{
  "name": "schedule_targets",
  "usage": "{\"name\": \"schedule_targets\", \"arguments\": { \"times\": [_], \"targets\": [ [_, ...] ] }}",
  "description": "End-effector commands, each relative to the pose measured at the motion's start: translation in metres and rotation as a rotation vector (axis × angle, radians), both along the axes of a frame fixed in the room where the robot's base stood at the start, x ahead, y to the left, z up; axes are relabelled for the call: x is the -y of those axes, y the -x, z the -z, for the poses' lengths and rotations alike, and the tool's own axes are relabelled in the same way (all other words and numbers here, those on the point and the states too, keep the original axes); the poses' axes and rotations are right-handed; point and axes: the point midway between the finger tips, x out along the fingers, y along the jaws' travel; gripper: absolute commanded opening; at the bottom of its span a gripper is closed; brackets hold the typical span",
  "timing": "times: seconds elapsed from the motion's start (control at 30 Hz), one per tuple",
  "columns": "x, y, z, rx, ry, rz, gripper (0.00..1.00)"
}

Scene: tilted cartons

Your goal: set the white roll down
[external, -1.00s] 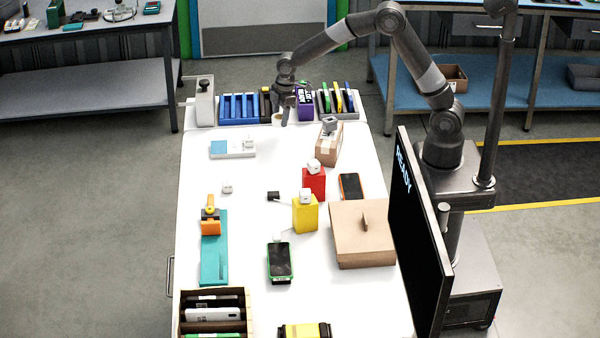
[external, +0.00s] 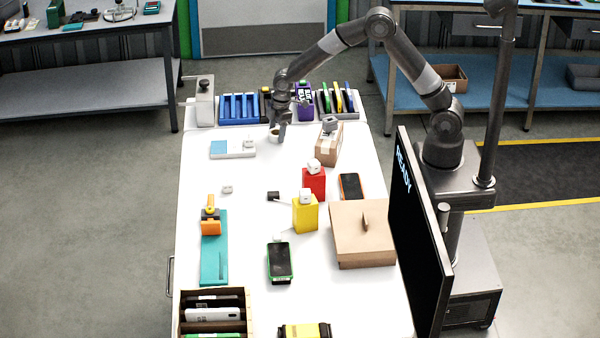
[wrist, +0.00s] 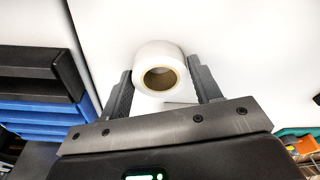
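The white roll (wrist: 158,68), with a brown cardboard core, sits between the two fingertips of my gripper (wrist: 160,72) in the wrist view, its core opening facing the camera. The fingers touch it on both sides. In the external view my gripper (external: 280,130) is low over the far part of the white table (external: 200,165), and the roll (external: 274,137) shows small and partly hidden beside the fingers. I cannot tell whether the roll touches the table.
A white and blue block (external: 232,149) lies left of my gripper and a brown carton (external: 328,147) stands to its right. Blue racks (external: 238,108) and a purple box (external: 304,102) are behind. Bare table lies in front.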

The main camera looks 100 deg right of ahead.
Motion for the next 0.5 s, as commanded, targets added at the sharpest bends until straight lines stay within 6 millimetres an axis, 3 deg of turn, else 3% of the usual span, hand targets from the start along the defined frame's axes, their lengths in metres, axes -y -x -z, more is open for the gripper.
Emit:
{"name": "schedule_targets", "arguments": {
  "times": [0.2, 0.5],
  "targets": [
    [0.0001, -0.0001, -0.0004, 0.000, 0.000, 0.000, 0.75],
    [0.0001, -0.0002, -0.0051, 0.002, 0.000, 0.000, 0.75]
  ]
}}
